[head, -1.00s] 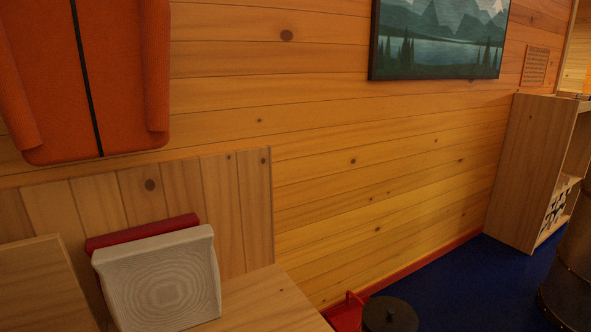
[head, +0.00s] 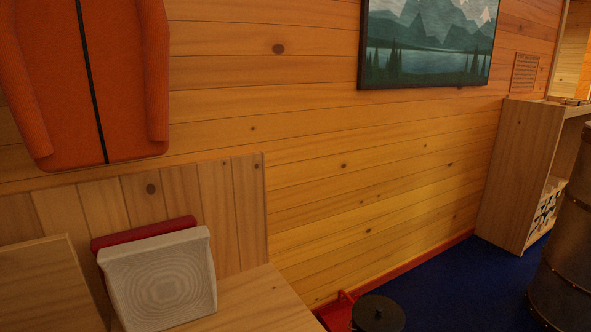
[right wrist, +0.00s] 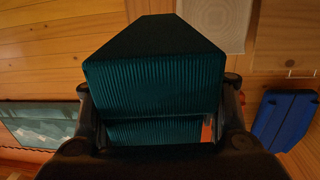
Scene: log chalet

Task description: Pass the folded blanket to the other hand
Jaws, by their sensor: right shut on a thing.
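The folded blanket (right wrist: 155,62) is dark teal and ribbed, and it fills the middle of the right wrist view. My right gripper (right wrist: 158,92) is shut on it, with one dark finger at its left side and one at its right side. The blanket is up in front of the camera. The head view shows neither the blanket nor either gripper. My left gripper is in no view.
In the head view, a pale cushion (head: 165,285) and a red one (head: 140,232) lean on a wooden bench (head: 255,300). An orange jacket (head: 125,90) hangs above. A black round lid (head: 377,313) and a shelf (head: 512,180) stand right. The wrist view shows a blue object (right wrist: 285,120).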

